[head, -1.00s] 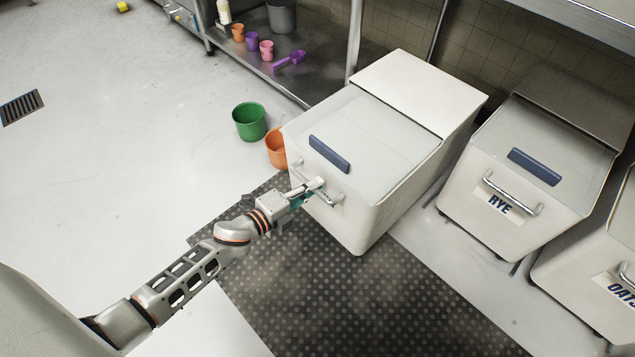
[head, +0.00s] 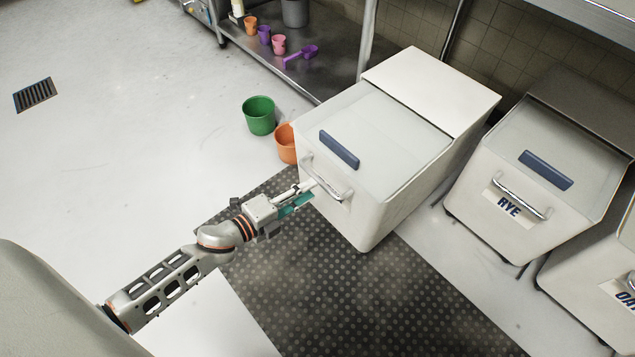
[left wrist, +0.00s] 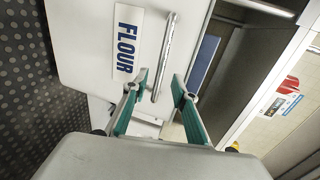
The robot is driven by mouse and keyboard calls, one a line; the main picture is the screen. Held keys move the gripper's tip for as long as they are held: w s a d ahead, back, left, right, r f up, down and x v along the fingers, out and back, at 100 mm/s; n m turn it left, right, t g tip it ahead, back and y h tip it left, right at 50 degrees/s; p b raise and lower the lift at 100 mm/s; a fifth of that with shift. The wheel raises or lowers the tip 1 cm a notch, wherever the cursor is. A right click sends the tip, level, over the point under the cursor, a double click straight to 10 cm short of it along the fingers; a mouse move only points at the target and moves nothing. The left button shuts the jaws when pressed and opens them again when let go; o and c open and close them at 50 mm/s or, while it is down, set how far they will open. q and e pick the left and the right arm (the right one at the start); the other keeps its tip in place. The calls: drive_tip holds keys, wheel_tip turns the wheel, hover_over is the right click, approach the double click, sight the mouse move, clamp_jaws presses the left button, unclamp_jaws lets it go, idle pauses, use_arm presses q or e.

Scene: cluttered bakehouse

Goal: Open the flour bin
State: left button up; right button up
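The flour bin (head: 378,225) is a white bin with a pale, see-through front lid (head: 385,130) that lies shut. The lid has a dark blue grip (head: 339,149), and a metal bar handle (head: 327,178) is on the bin's front. In the left wrist view, the FLOUR label (left wrist: 127,42) is beside the bar handle (left wrist: 166,50). My left gripper (head: 310,190) is open just in front of the bar. In the left wrist view, its teal fingers (left wrist: 160,86) are spread on either side of the bar's near end, and I see no grip on it. My right gripper is not in view.
The RYE bin (head: 490,220) and another bin (head: 590,290) stand to the right. A green bucket (head: 259,117) and an orange bucket (head: 286,145) stand left of the flour bin. A dark studded mat (head: 350,300) covers the floor in front. The floor at left is clear.

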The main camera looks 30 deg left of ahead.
use_arm(q)
drive_tip(key=v, duration=0.6)
idle(0.4)
